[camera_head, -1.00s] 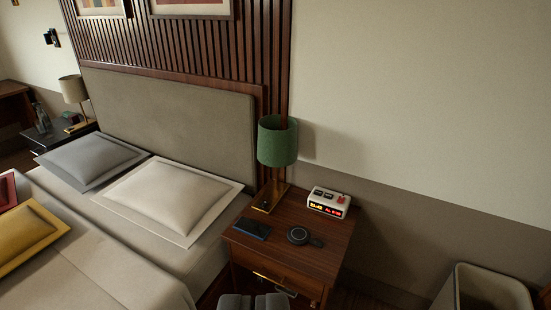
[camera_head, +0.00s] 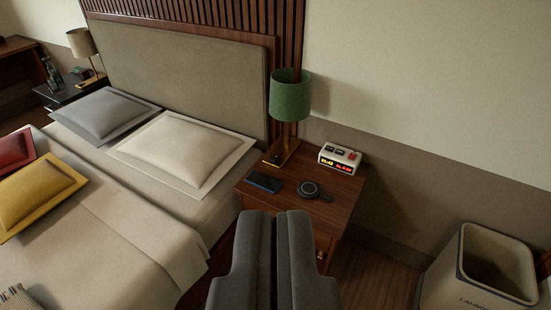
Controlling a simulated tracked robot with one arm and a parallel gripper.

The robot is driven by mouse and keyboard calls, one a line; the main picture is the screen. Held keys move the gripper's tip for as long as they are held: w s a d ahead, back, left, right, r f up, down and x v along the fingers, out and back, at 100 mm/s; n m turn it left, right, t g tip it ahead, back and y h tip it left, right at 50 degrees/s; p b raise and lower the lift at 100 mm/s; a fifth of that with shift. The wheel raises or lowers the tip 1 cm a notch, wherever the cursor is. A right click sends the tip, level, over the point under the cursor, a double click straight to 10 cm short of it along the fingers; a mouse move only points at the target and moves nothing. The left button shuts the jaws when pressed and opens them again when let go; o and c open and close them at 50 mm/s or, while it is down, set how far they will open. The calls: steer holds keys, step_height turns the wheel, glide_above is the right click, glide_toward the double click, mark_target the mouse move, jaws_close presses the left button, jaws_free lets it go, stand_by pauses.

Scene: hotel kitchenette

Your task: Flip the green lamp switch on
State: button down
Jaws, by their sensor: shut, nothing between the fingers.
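The green lamp (camera_head: 290,97) stands upright at the back left of the wooden nightstand (camera_head: 335,210). It has a green drum shade and a brass base (camera_head: 281,152). A small dark spot shows on the base, but I cannot tell whether it is the switch. I cannot tell from the shade whether the lamp is lit. My gripper (camera_head: 273,215) is at the bottom middle, dark grey, with its two fingers together and nothing between them. It is in front of the nightstand in the picture, apart from the lamp and nearer to me.
A dark phone (camera_head: 263,181) and a round black charger (camera_head: 309,189) lie on the nightstand top. A white alarm clock (camera_head: 339,159) stands at its back right. The bed (camera_head: 110,235) is at left, a laundry bin (camera_head: 475,265) at lower right. Floor shows between nightstand and bin.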

steer(key=shift+r, duration=0.1)
stand_by(0.3)
step_height(320, 180, up, 8)
steer(key=p, duration=0.8)
